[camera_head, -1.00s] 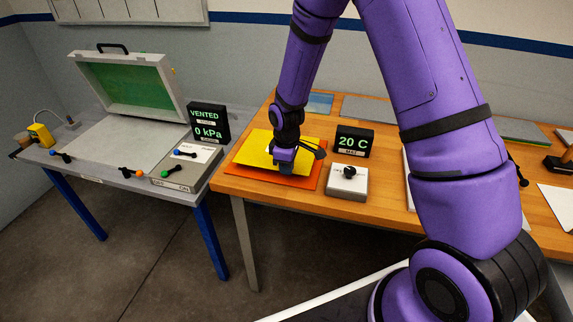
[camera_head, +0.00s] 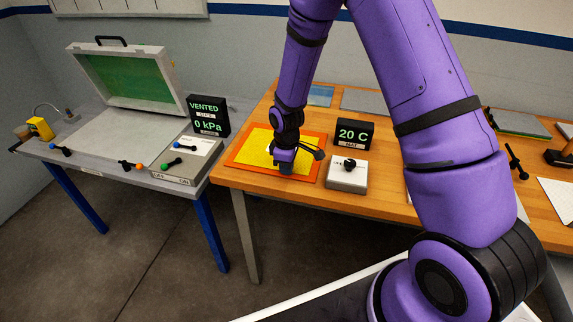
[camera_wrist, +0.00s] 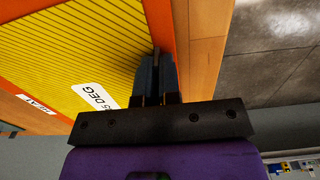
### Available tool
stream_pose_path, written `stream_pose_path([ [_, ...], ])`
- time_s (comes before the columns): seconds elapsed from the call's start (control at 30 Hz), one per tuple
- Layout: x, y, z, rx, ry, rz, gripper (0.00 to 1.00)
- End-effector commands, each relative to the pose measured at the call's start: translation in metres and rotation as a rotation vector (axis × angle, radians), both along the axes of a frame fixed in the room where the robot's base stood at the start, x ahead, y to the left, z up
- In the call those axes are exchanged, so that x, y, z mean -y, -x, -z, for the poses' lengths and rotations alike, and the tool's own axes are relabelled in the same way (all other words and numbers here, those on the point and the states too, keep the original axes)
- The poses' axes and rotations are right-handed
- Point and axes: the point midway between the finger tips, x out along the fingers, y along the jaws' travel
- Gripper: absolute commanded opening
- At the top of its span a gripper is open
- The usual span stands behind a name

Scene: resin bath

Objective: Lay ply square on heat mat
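The ply square (camera_head: 256,143) is a thin yellow sheet with fine dark lines. It lies flat, by the look of it, on the orange heat mat (camera_head: 311,170), inside its border. In the wrist view the ply (camera_wrist: 75,50) fills the upper left, with a white degree label, and the mat's orange edge (camera_wrist: 160,18) runs beside it. My gripper (camera_head: 284,170) is low at the ply's near edge. In the wrist view its fingers (camera_wrist: 157,62) are close together at that edge, shut on it as far as I can see. The fingers hide the exact contact.
A display reading 20 C (camera_head: 353,133) and a white box with a black knob (camera_head: 347,174) stand right of the mat. The wooden table (camera_head: 226,178) ends just in front. On the left, a grey bench holds an open-lidded case (camera_head: 128,85) and a VENTED display (camera_head: 208,117).

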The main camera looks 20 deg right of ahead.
Motion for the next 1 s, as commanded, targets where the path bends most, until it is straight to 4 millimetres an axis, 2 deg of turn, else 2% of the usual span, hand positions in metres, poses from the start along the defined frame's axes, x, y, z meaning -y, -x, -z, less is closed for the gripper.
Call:
stream_pose_path([
  [0.27, 0.0, 0.0, 0.0, 0.0, 0.0, 0.0, 0.0],
  [0.4, 0.0, 0.0, -0.001, 0.0, 0.0, 0.0, 0.32],
  [0.43, 0.0, 0.0, -0.001, 0.0, 0.0, 0.0, 0.34],
  [0.73, 0.0, 0.0, -0.002, 0.001, 0.0, 0.0, 0.34],
  [1.0, 0.0, 0.0, -0.015, 0.002, -0.001, 0.0, 0.34],
])
